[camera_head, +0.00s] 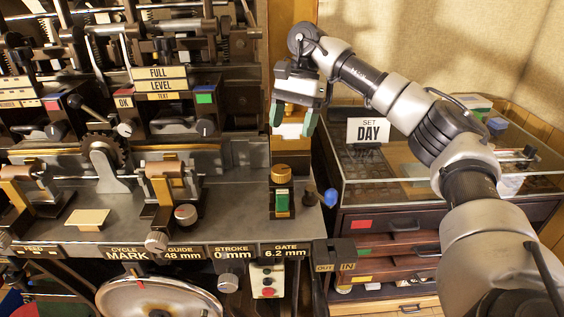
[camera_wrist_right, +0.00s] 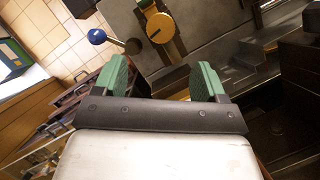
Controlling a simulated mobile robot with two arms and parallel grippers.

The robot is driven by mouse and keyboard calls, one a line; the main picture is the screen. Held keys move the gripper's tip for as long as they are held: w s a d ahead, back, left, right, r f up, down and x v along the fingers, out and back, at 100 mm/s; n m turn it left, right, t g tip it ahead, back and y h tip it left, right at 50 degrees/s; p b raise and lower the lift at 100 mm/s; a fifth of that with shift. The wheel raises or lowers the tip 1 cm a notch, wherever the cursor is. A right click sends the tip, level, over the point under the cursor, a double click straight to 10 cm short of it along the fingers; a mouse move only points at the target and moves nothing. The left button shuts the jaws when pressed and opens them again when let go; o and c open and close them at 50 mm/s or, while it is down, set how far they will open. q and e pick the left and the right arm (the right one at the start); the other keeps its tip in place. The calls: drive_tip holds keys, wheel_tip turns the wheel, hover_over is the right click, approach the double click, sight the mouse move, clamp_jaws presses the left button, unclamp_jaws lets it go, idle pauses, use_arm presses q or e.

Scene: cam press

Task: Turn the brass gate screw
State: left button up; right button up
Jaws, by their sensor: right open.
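The brass gate screw (camera_head: 281,173) is a round brass knob above a small green block on the right end of the machine bed, behind the GATE 6.2 mm label (camera_head: 285,252). In the right wrist view the brass knob (camera_wrist_right: 160,28) shows from above, beyond the fingertips. My right gripper (camera_head: 292,122) points down above and behind the knob in the head view, with its green-padded fingers apart and nothing between them. It also shows in the right wrist view (camera_wrist_right: 160,80), apart from the knob. My left gripper is out of view.
A blue-knobbed lever (camera_head: 329,196) sticks out just right of the screw, and its ball (camera_wrist_right: 97,36) shows in the wrist view. A glass-topped cabinet (camera_head: 385,200) with a SET DAY card (camera_head: 368,131) stands right. Machine uprights and levers crowd the left.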

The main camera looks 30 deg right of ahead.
sight(281, 169)
drive_tip(key=p+x, duration=0.1)
drive_tip(key=x, duration=0.7)
drive_tip(key=shift+s+a+f+p, duration=0.1)
drive_tip(key=shift+a+f+p, duration=0.2)
drive_tip(key=shift+p, duration=0.05)
drive_tip(key=shift+s+a+f, duration=0.1)
drive_tip(key=shift+a+f, duration=0.15)
drive_tip(key=shift+f, duration=0.4)
drive_tip(key=shift+c, duration=0.8)
drive_tip(key=c, duration=0.8)
drive_tip(key=shift+m, duration=0.3)
